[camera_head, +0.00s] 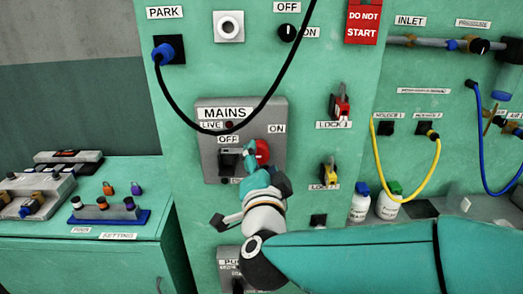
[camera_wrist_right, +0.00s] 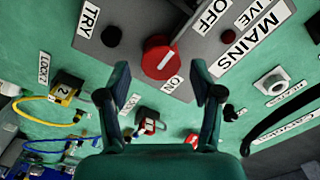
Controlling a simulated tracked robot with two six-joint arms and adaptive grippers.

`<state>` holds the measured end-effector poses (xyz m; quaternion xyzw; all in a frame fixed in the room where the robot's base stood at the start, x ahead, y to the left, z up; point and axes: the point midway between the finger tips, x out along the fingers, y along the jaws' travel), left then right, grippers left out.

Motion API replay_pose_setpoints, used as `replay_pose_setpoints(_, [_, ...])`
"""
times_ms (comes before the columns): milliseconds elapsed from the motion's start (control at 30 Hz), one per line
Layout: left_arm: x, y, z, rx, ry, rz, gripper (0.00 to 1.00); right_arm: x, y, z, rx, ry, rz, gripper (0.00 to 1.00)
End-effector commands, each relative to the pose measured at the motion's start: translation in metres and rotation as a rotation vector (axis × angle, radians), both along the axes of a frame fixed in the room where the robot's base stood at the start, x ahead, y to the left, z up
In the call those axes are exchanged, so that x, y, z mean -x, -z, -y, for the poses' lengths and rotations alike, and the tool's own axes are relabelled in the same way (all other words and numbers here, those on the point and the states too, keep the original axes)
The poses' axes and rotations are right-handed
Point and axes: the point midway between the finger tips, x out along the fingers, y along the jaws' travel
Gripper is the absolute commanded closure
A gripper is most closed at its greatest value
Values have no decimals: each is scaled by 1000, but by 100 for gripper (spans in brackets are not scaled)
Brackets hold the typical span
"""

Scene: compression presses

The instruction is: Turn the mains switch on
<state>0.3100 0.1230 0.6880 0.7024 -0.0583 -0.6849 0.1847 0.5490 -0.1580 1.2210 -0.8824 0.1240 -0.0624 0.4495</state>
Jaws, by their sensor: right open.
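The mains switch is a round red knob (camera_head: 262,152) on a grey panel (camera_head: 274,112) labelled MAINS, with OFF and ON labels. In the wrist view the red knob (camera_wrist_right: 158,60) carries a white line slanting toward the OFF label side. My right gripper (camera_head: 237,186) is in front of the panel, its arm coming from the lower right. In the wrist view the gripper (camera_wrist_right: 160,95) is open and empty, its fingers spread to either side below the knob, apart from it. In the head view the gripper partly hides the knob and panel. My left gripper is not in view.
Red lock 1 (camera_head: 341,105) and yellow lock 2 (camera_head: 329,173) are right of the panel. A black cable (camera_head: 285,75) hangs across its top. Bottles (camera_head: 359,203), a yellow hose (camera_head: 406,175) and pipes are further right. A green bench (camera_head: 90,250) with setting blocks stands left.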

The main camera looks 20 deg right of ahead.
Motion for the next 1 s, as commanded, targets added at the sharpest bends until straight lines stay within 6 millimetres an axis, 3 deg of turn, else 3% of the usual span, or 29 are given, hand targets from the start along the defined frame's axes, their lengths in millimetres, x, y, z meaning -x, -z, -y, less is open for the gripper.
replay_pose_setpoints(200, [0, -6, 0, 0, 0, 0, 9, -22, -1, 7, 0, 1, 0, 34])
replay_pose_setpoints(567, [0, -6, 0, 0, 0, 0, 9, -26, 0, 8, 0, 1, 1, 34])
replay_pose_setpoints(900, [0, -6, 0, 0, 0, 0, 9, -26, 0, 8, 0, 1, 0, 91])
replay_pose_setpoints(1000, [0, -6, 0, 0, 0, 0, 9, -26, 0, 8, 0, 1, 0, 100])
